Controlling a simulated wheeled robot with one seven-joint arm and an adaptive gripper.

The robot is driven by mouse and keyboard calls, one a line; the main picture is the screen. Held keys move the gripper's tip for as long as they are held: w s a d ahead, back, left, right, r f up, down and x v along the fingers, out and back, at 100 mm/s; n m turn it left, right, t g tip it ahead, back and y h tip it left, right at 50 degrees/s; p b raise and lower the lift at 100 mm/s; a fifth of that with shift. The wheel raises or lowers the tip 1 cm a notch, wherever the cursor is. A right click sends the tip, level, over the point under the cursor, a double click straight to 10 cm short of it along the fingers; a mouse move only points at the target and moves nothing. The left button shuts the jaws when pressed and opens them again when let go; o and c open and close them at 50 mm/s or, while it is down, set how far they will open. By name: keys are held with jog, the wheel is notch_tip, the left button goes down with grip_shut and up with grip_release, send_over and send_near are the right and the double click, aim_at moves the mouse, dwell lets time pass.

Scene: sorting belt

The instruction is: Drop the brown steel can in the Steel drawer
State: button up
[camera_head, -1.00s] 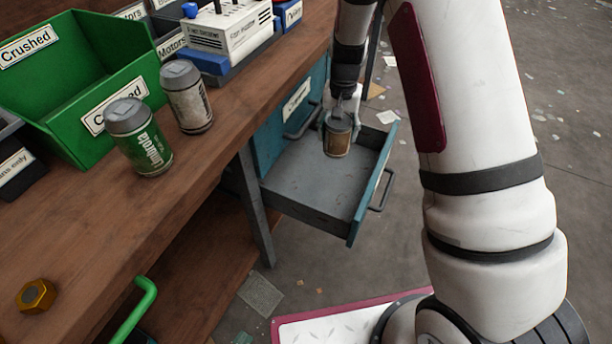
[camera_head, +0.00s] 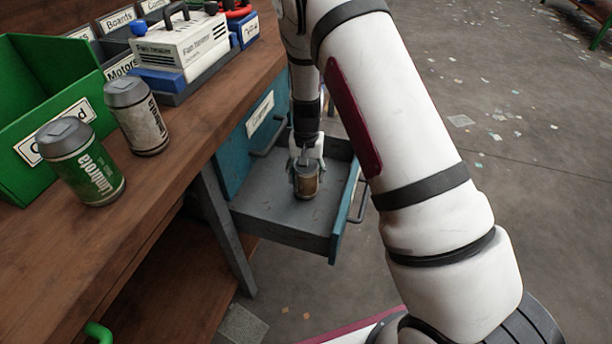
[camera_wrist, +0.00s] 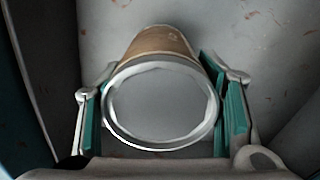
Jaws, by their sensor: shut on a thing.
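The brown steel can (camera_head: 306,183) is upright inside the open drawer (camera_head: 270,225) in the head view. My gripper (camera_head: 306,165) reaches down into the drawer and is shut on the can near its top. In the wrist view the can (camera_wrist: 158,45) shows its round metal top between the two teal-padded fingers of my gripper (camera_wrist: 162,105). Behind it is the drawer's grey, speckled floor. I cannot tell whether the can's bottom touches that floor. The drawer's front label is not readable.
A green-labelled can (camera_head: 82,165) and a white-labelled can (camera_head: 138,118) stand on the wooden bench (camera_head: 60,260) at left. A green bin (camera_head: 25,90) and a fan heater (camera_head: 185,45) stand behind them. A second blue drawer (camera_head: 240,135) is shut beside the open one.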

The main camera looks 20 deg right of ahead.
jog(key=shift+f, duration=0.35)
jog(key=shift+f+b, duration=0.2)
jog(key=shift+b, duration=0.15)
jog(key=o, duration=1.1)
